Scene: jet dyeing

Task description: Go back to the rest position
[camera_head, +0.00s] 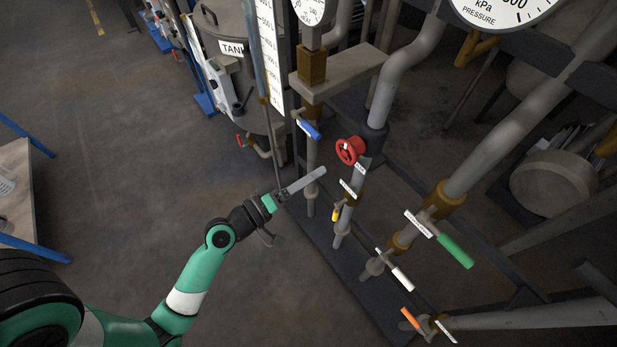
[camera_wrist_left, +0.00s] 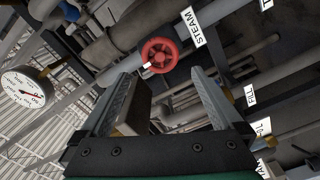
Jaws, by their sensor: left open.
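My left arm comes in from the lower left of the head view, and its gripper (camera_head: 303,183) points right toward the pipework. In the left wrist view the two fingers of this gripper (camera_wrist_left: 165,95) stand wide apart with nothing held between them. A red handwheel (camera_head: 351,150) on a grey pipe is up and to the right of the fingertips in the head view. In the left wrist view the red handwheel (camera_wrist_left: 159,55) shows beyond the fingertips, near a STEAM label (camera_wrist_left: 197,27). My right gripper is in neither view.
Valves with a blue handle (camera_head: 308,129), yellow handle (camera_head: 336,214), white handle (camera_head: 402,276), green handle (camera_head: 455,251) and orange handle (camera_head: 409,318) crowd the pipes. A tank (camera_head: 222,22) stands behind. A round gauge (camera_wrist_left: 27,91) shows at left in the wrist view.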

